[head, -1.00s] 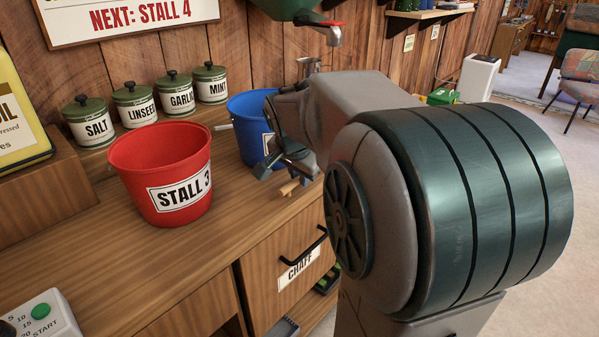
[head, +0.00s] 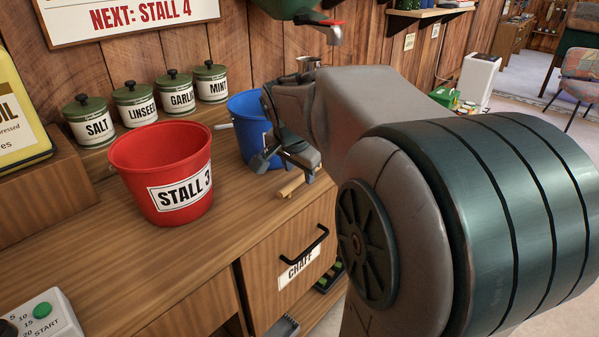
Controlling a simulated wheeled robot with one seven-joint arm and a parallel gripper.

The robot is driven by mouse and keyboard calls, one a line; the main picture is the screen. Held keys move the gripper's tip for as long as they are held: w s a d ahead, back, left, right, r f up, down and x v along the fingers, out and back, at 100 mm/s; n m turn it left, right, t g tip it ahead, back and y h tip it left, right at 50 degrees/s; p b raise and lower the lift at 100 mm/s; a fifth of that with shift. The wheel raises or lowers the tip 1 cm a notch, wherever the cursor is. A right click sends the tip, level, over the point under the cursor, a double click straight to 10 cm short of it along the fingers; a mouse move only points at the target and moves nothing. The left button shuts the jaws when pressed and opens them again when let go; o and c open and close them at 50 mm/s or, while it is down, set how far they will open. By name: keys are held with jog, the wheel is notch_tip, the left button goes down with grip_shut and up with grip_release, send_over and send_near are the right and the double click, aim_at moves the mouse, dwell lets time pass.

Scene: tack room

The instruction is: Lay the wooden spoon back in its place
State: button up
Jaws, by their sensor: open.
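My gripper (head: 284,168) is open above the counter, just right of and in front of the blue bucket (head: 243,108). Its fingers point down and overlap part of the bucket in the head view. A small pale wooden piece (head: 290,188) lies on the counter just below the fingers, and looks apart from them. I cannot tell whether it is the wooden spoon or a rest for it. No spoon bowl shows clearly. My arm hides the counter to the right.
A red bucket marked STALL 3 (head: 170,180) stands left on the wooden counter (head: 120,255). Several lidded canisters line the back wall. A green tank's tap (head: 333,33) hangs above. A pale handle (head: 223,127) juts out beside the blue bucket. A chaff drawer (head: 290,270) is below.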

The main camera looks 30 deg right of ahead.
jog(key=p+v, duration=0.2)
jog(key=v, duration=0.9)
notch_tip(320, 180, up, 8)
jog(key=p, duration=0.6)
jog(key=shift+s+f, duration=0.1)
jog(key=s+a+f+n+y+p, duration=0.1)
jog(key=s+a+f+n+p, duration=0.2)
jog(key=s+a+n+p, duration=0.2)
jog(key=s+a+f+n+g+y+p, duration=0.1)
jog(key=s+a+f+n+y+p, duration=0.1)
jog(key=s+a+n+p, duration=0.3)
jog(key=s+f+n+p, duration=0.1)
jog(key=s+n, duration=0.1)
jog(key=shift+s+a+f+n, duration=0.25)
jog(key=shift+s+f+n, duration=0.05)
jog(key=shift+s+n, duration=0.1)
